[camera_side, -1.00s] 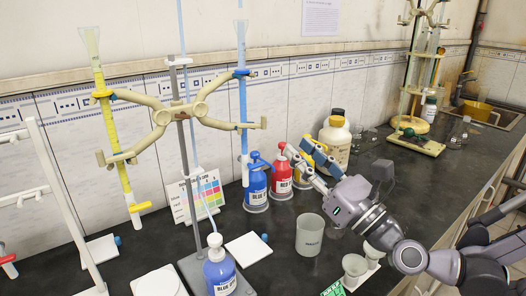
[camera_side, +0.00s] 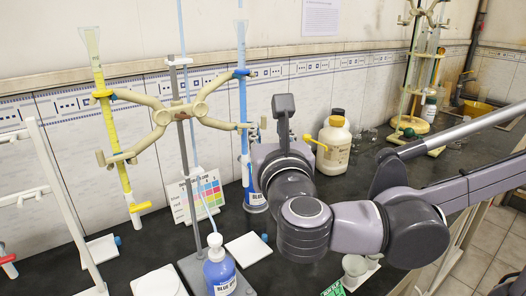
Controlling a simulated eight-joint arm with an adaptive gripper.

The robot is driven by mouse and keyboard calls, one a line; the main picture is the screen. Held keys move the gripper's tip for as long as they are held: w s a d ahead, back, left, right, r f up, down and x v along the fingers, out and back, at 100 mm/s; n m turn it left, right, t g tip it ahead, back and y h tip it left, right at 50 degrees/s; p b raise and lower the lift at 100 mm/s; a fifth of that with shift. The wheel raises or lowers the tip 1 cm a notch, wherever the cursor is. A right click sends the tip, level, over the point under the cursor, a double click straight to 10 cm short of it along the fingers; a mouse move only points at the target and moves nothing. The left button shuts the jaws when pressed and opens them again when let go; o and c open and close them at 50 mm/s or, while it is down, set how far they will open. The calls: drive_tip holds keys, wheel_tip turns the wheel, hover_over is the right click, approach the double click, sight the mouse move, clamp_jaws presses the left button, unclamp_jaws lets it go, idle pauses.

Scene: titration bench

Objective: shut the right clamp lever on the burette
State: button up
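The right burette (camera_side: 242,105) holds blue liquid and stands upright in the right arm of the beige double clamp (camera_side: 215,122). The clamp's upper blue piece (camera_side: 241,73) lies across the tube; its lower jaw (camera_side: 236,126) reaches the tube further down. I cannot tell which part is the lever or how far it is shut. My gripper (camera_side: 262,140) is just right of the burette, at about the height of the lower jaw. My wrist hides its fingers, so its opening and any contact do not show.
The left burette (camera_side: 112,135) with yellow liquid hangs in the left clamp arm. A blue bottle (camera_side: 219,272) stands on the stand's base. A cream jug (camera_side: 334,146) stands behind my arm. My arm covers much of the bench's middle and right.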

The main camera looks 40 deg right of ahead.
sight(264, 117)
drive_tip(key=x, duration=0.8)
drive_tip(key=shift+w+d, duration=0.15)
drive_tip(key=shift+w, duration=0.1)
clamp_jaws()
